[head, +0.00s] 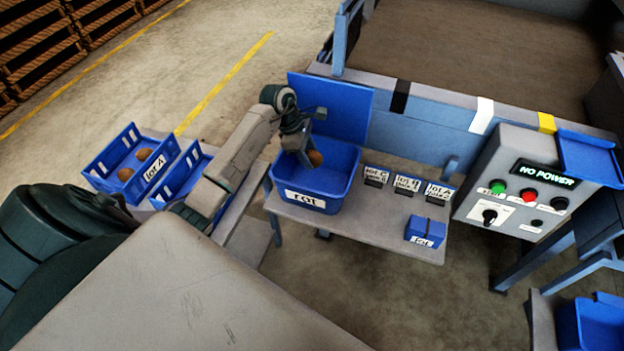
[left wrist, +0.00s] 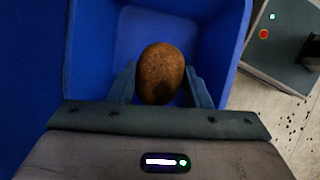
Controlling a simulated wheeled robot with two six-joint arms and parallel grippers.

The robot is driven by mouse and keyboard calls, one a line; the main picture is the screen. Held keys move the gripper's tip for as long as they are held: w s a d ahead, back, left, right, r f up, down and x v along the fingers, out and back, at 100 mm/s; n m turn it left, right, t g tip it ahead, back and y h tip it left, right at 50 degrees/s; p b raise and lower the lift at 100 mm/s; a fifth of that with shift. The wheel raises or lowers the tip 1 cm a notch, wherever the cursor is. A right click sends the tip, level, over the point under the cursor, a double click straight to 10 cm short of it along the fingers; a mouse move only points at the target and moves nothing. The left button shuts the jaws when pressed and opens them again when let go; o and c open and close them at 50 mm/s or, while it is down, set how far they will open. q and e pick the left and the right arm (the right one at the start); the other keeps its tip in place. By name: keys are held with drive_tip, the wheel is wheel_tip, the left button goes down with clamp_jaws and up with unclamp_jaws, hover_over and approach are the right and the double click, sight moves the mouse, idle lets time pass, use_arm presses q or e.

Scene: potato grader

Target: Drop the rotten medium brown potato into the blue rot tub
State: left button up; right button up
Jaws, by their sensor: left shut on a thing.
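The brown potato (left wrist: 161,72) has a dark patch on its lower side in the left wrist view. My left gripper (left wrist: 160,88) is shut on it, one finger on each side. In the head view the potato (head: 315,158) shows at the tip of my left gripper (head: 306,155), over the opening of the blue rot tub (head: 345,170). The tub stands on a grey table and has a white label on its front. In the left wrist view the blue tub (left wrist: 215,50) lies around and below the potato. The exact height above the tub floor is hard to tell. My right gripper is not in view.
A blue panel (head: 335,105) rises behind the tub. Lot signs (head: 405,184) and a small blue box (head: 425,232) stand to its right. A control box (head: 525,190) reads NO POWER. A blue lot A crate (head: 110,160) with potatoes is at left.

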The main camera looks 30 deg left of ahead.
use_arm(q)
drive_tip(key=shift+f, duration=0.3)
drive_tip(key=o, duration=0.9)
drive_tip(key=shift+o, duration=0.9)
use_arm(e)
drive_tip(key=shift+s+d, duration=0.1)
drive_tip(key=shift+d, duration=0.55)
use_arm(q)
drive_tip(key=b+v, duration=0.2)
drive_tip(key=v, duration=0.9)
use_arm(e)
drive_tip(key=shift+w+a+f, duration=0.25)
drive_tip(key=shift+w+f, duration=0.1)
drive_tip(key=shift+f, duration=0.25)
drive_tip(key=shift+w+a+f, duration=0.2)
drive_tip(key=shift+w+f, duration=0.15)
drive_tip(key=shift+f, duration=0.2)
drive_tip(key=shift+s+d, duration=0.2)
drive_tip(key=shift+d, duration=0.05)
use_arm(q)
drive_tip(key=shift+d, duration=0.1)
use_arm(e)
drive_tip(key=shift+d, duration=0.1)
